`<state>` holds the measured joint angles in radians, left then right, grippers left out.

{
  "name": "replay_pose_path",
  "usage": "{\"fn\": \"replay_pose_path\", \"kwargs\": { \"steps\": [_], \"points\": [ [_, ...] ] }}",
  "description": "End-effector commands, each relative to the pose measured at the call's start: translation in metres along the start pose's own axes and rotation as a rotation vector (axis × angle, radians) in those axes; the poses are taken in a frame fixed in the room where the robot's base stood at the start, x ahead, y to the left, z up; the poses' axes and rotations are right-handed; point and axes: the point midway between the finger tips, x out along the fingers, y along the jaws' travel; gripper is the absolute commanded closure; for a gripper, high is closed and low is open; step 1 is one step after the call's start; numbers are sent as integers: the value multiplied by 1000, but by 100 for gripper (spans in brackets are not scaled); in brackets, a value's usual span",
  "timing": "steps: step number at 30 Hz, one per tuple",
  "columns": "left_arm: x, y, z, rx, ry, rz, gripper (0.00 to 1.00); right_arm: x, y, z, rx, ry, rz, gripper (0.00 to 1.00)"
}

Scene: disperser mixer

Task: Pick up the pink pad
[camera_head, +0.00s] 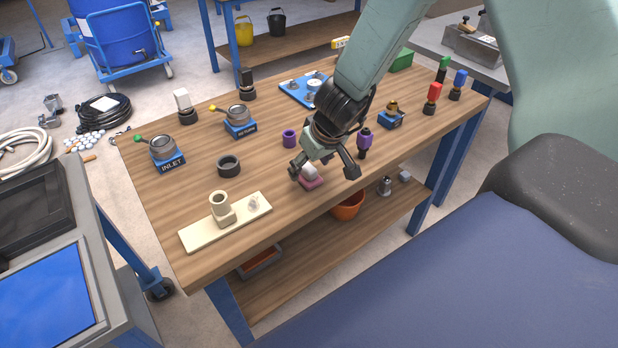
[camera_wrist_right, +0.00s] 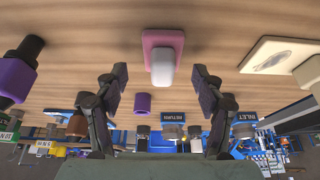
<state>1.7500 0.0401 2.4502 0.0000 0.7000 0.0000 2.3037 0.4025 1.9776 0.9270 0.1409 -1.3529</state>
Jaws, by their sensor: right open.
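The pink pad (camera_head: 313,183) lies on the wooden table near its front edge, with a white block on its top. In the right wrist view the pink pad (camera_wrist_right: 149,38) and its white block (camera_wrist_right: 168,60) show at the upper middle, between and beyond my fingertips. My right gripper (camera_head: 324,173) is open above the pad, its fingers spread to either side in the head view. In the right wrist view the open fingers (camera_wrist_right: 161,80) hold nothing, and a gap shows between them and the pad. My left gripper is not in view.
A purple-and-black part (camera_head: 364,142) stands just right of my gripper, and a purple ring (camera_head: 289,138) stands behind it. A cream plate (camera_head: 243,229) with a cylinder lies to the left. Bare tabletop lies between the plate and the pad.

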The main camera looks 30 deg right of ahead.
Motion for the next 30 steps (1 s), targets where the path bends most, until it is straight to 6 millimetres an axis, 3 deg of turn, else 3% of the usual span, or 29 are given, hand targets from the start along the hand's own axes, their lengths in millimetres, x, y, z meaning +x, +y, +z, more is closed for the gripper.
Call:
{"fn": "replay_pose_path", "kwargs": {
  "steps": [6, 15, 30],
  "points": [
    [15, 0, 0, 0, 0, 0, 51, 18, -2, 2, -1, -1, -1, 31],
    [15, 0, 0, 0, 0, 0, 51, 18, -2, 1, -1, -1, -1, 31],
    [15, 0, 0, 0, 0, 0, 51, 18, -2, 1, -1, -1, -1, 74]
  ]
}}
